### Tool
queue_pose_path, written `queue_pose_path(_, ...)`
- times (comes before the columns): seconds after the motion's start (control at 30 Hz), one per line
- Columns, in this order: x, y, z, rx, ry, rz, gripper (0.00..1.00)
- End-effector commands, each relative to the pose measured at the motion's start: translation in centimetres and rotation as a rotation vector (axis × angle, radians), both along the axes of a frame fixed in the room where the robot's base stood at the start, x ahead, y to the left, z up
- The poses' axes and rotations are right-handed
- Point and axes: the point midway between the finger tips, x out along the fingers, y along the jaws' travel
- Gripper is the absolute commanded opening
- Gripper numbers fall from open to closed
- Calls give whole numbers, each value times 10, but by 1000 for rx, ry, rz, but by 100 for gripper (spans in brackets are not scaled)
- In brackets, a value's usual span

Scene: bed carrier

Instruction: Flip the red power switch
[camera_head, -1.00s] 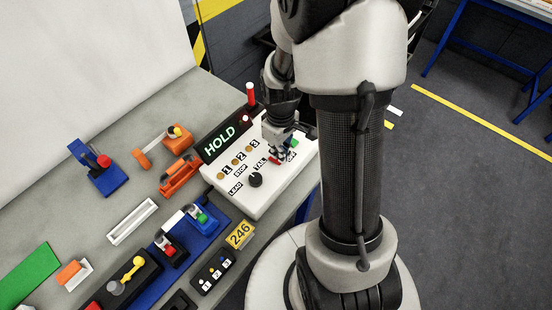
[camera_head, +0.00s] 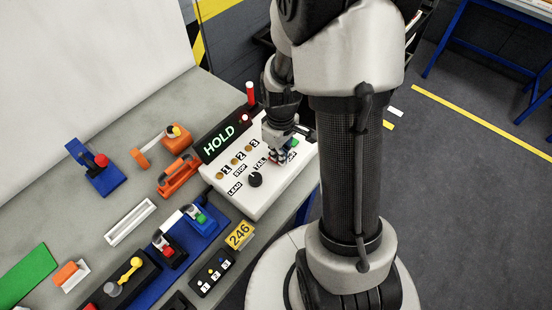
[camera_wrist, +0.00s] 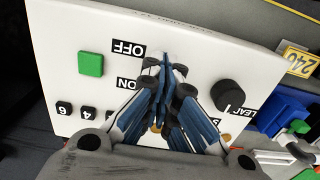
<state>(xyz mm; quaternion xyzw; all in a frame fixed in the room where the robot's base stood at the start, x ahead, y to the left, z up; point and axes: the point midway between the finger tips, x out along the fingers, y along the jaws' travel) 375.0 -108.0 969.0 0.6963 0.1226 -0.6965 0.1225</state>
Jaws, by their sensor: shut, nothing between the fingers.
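The white control panel (camera_head: 233,189) carries the lit HOLD display (camera_head: 219,138), a black knob (camera_head: 255,180) and a green button (camera_head: 294,142). My gripper (camera_head: 276,161) points down at the panel between the knob and the green button. In the wrist view my gripper (camera_wrist: 163,62) is shut and empty, with its tips beside the OFF label (camera_wrist: 128,48) and near the ON label (camera_wrist: 127,83). The red power switch is hidden behind the fingers in both views. I cannot tell its position, or whether the fingers touch it.
A red beacon (camera_head: 251,93) stands at the panel's back. Orange tools (camera_head: 179,179), a blue fixture with a red knob (camera_head: 95,168) and several control boxes (camera_head: 212,272) lie to the left. Bare grey tabletop (camera_head: 88,222) shows between them.

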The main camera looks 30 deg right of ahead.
Motion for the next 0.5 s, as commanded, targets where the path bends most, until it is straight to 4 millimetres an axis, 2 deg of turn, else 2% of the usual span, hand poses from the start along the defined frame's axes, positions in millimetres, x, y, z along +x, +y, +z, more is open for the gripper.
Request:
queue_pose_path(0.27, 0, 0, -5, 0, 0, 0, 0)
queue_pose_path(0.5, 0, 0, 4, 0, 0, 0, 0)
